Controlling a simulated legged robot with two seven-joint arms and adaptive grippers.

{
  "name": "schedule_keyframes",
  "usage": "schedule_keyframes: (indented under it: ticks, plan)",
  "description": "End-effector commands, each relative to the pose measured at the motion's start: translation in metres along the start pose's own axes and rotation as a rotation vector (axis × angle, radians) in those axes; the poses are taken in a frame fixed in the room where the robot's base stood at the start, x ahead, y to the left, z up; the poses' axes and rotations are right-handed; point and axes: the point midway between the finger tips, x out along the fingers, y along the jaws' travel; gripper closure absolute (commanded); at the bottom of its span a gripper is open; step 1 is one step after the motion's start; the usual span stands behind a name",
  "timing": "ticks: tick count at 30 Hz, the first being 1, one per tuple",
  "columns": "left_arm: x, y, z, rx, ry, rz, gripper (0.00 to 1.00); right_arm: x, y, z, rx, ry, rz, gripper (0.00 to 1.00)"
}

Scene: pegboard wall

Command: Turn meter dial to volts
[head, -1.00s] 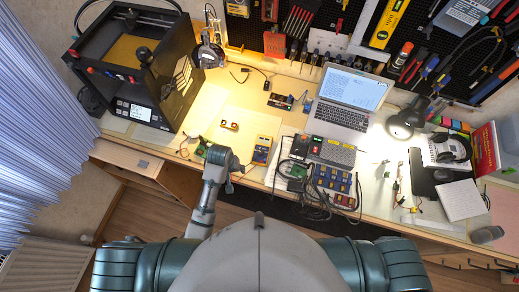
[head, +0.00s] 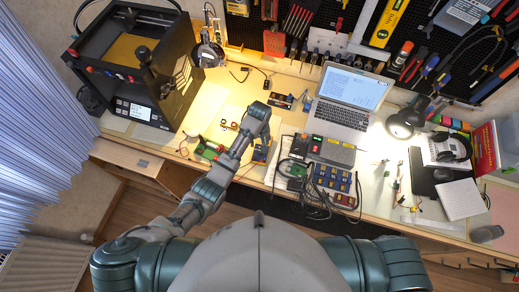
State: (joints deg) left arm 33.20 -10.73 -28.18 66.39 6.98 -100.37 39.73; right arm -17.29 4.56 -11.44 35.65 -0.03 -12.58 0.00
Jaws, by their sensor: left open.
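I cannot tell whether the fingers touch the dial. My right gripper is out of view.
A laptop (head: 349,98) stands behind right. The grey power supply (head: 331,152) with black cables and a blue parts organizer (head: 333,182) are right of the meter. A green circuit board (head: 208,149) lies to the left. A black 3D printer (head: 135,65) stands at the far left.

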Motion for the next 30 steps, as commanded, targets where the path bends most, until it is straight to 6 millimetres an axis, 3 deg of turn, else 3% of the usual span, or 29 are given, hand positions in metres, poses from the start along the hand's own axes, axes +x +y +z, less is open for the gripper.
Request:
schedule_keyframes:
  ticks: [6, 12, 24, 26, 30]
  plan:
    - [0.051, 0.000, 0.001, 0.000, -0.002, -0.002, 0.48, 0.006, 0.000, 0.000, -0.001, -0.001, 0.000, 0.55]
    - [0.079, 0.000, 0.001, 0.001, -0.001, 0.000, 0.48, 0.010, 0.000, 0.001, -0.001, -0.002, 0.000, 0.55]
    - [0.087, -0.001, 0.000, 0.001, 0.000, 0.003, 0.48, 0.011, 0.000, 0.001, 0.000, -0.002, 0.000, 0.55]
    - [0.086, 0.000, 0.000, 0.001, 0.001, 0.002, 0.61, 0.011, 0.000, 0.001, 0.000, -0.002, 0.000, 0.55]
    - [0.086, 0.000, 0.000, 0.001, 0.001, 0.001, 0.96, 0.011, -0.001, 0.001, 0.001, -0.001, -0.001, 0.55]
